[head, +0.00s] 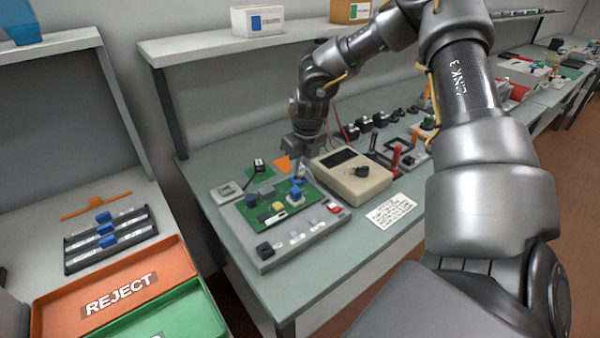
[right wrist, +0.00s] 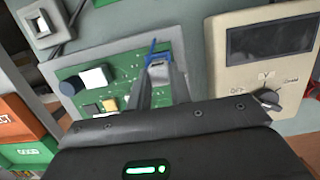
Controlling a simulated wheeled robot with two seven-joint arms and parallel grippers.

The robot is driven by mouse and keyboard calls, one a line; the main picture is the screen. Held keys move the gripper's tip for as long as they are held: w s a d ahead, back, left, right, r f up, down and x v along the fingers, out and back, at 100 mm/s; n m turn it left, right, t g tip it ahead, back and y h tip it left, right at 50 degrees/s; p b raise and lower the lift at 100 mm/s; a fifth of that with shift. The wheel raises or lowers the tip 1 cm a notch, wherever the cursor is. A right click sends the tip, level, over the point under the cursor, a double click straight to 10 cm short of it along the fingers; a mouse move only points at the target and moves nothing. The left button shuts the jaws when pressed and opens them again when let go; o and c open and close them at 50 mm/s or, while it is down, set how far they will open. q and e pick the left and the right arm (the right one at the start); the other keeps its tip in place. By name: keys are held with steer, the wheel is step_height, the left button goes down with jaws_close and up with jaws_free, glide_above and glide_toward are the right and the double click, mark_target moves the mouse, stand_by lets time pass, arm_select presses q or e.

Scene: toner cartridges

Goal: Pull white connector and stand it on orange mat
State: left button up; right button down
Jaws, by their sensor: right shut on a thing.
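My right gripper (head: 301,173) is over the far right part of the green circuit board (head: 268,207). In the right wrist view, its fingers (right wrist: 157,88) are shut on a small pale part with a blue clip (right wrist: 151,50), which looks like the white connector; the fingers hide most of it. I cannot tell whether it is clear of the board. The orange mat (head: 282,163) lies on the bench just beyond the board, left of the gripper, partly covered by the arm. My left gripper is not in view.
A white block (right wrist: 95,77) and a blue cylinder (head: 251,199) stand on the board. A beige meter (head: 354,178) is close on the right. A square switch box (head: 228,191) and a black plug (head: 259,165) are left of the mat.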

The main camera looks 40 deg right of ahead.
arm_select(q)
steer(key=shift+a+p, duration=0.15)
steer(key=shift+p, duration=0.15)
arm_select(e)
steer(key=shift+w+v, duration=0.2)
steer(key=shift+v, duration=0.8)
steer(key=shift+r, duration=0.6)
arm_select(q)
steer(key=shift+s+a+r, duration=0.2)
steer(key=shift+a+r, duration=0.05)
arm_select(e)
steer(key=shift+w+p+v, duration=0.2)
steer(key=shift+p+v, duration=0.25)
steer(key=shift+v, duration=0.45)
steer(key=shift+w+p+v, duration=0.2)
steer(key=shift+p+v, duration=0.25)
steer(key=shift+v, duration=0.5)
steer(key=shift+r, duration=0.25)
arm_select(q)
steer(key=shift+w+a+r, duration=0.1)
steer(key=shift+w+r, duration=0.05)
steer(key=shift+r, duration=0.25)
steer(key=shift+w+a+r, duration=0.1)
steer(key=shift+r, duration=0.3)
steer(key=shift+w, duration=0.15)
arm_select(e)
steer(key=shift+f, duration=0.1)
